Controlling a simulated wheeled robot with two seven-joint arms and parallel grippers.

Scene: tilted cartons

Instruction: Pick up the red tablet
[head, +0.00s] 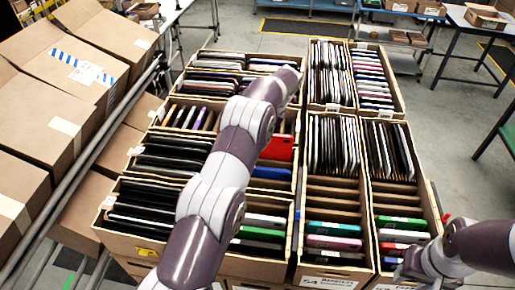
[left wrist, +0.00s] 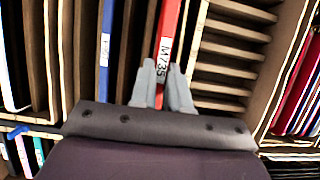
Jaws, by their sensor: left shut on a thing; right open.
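The red tablet (head: 280,148) stands partly raised in a middle carton slot in the head view, partly hidden behind my left arm. In the left wrist view the red tablet (left wrist: 170,22) is seen edge-on with a white label reading M735. My left gripper (left wrist: 161,72) has its two grey fingers closed on either side of the tablet's edge. In the head view my left arm hides this gripper. My right gripper (head: 408,270) is at the lower right of the head view, over the front right carton, open and empty.
Cartons (head: 332,272) packed with upright tablets and cardboard dividers surround the red tablet. A blue tablet (left wrist: 105,35) stands in a nearby slot. Large closed boxes (head: 75,70) sit behind a metal rail at left.

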